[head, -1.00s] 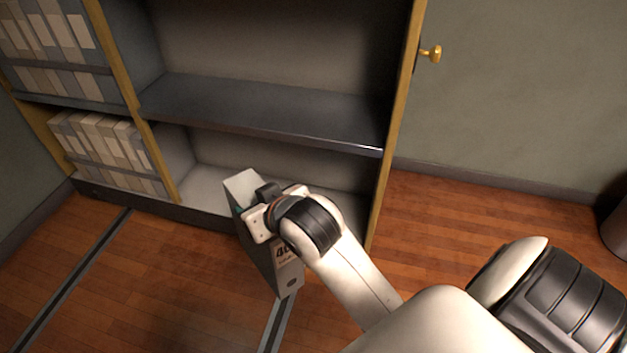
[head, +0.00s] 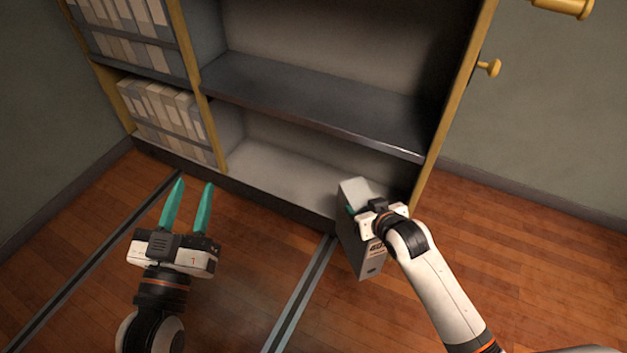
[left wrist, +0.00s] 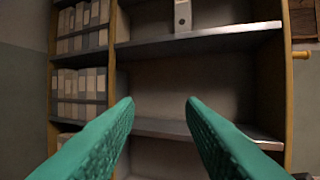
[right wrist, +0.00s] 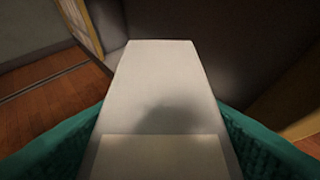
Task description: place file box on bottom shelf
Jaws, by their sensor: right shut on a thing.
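My right gripper (head: 370,217) is shut on a grey file box (head: 358,250) with a label on its spine. The box is upright, in front of the right end of the bottom shelf (head: 281,176); whether it touches the shelf edge I cannot tell. In the right wrist view the box (right wrist: 165,85) fills the middle, between teal fingers. The bottom shelf's right compartment is bare where it shows. My left gripper (head: 188,208) is open and empty, low over the floor in front of the left part of the unit. Its teal fingers (left wrist: 160,120) stand apart in the left wrist view.
A bare middle shelf (head: 310,105) lies above the bottom one. Rows of file boxes (head: 160,108) fill the left compartments. A yellow upright (head: 455,100) bounds the right side. Another file box (left wrist: 183,15) stands on a higher shelf.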

